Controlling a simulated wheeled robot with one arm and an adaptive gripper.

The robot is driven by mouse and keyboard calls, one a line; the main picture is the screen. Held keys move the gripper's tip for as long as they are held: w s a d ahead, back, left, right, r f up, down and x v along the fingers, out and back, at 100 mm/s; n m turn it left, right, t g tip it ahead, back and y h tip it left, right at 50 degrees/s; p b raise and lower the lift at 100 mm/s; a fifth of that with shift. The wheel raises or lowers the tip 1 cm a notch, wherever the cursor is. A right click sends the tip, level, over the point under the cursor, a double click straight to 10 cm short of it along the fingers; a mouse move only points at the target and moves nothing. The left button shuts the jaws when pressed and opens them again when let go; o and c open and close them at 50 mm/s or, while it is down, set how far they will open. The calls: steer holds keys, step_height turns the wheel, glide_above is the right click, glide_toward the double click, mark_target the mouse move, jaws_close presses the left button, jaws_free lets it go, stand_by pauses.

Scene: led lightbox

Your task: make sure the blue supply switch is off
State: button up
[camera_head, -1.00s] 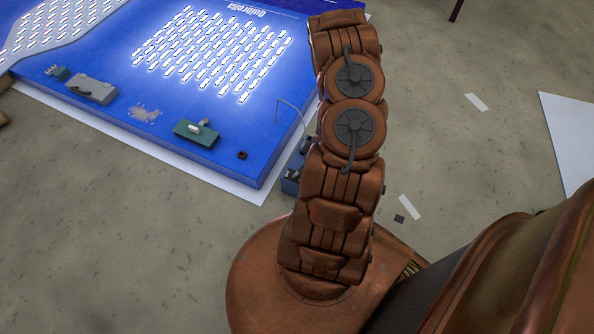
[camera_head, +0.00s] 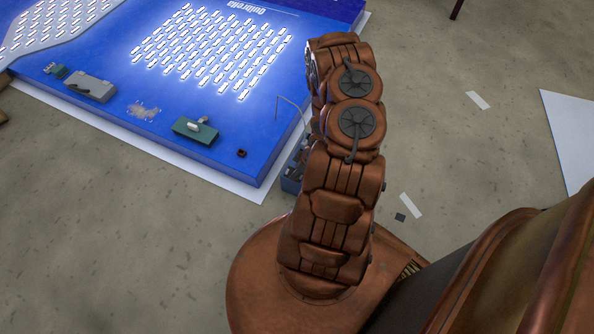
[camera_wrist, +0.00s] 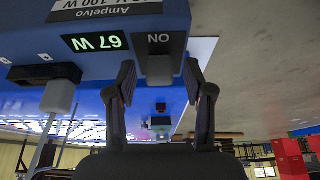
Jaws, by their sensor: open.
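The blue supply (camera_wrist: 210,18) fills the top of the upside-down wrist view. My gripper (camera_wrist: 160,76) is open, with one fingertip on each side of the switch. I cannot tell whether either fingertip touches it. In the head view, only a small part of the blue supply (camera_head: 291,180) shows beside my arm, which hides the rest and my gripper.
A large blue lightbox panel (camera_head: 225,165) with rows of lit LEDs lies left of my arm. It carries a green module (camera_head: 195,131) and a grey box (camera_head: 90,87). A grey connector (camera_wrist: 58,97) projects from the supply beside the display.

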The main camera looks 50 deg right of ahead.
steer(key=shift+c, duration=0.4)
jaws_close()
steer(key=shift+w, duration=0.15)
steer(key=shift+w+a+r+g+h+p, duration=0.15)
steer(key=shift+w+g+p, duration=0.1)
steer(key=shift+g+p, duration=0.25)
steer(key=shift+w+r+g+h+p, duration=0.1)
steer(key=shift+w+g+h+p, duration=0.1)
steer(key=shift+g+p, duration=0.25)
steer(key=shift+w+a+g+h+p, duration=0.1)
steer(key=shift+w+g+h+p, duration=0.2)
steer(key=shift+g+p, duration=0.65)
steer(key=g, duration=0.2)
steer(key=shift+w+a+f+g+h+p, duration=0.15)
steer(key=shift+w+f+g+h+p, duration=0.15)
steer(key=shift+w+h+p, duration=0.1)
steer(key=shift+f+g, duration=0.1)
steer(key=shift+g, duration=0.8)
steer(key=shift+w, duration=0.1)
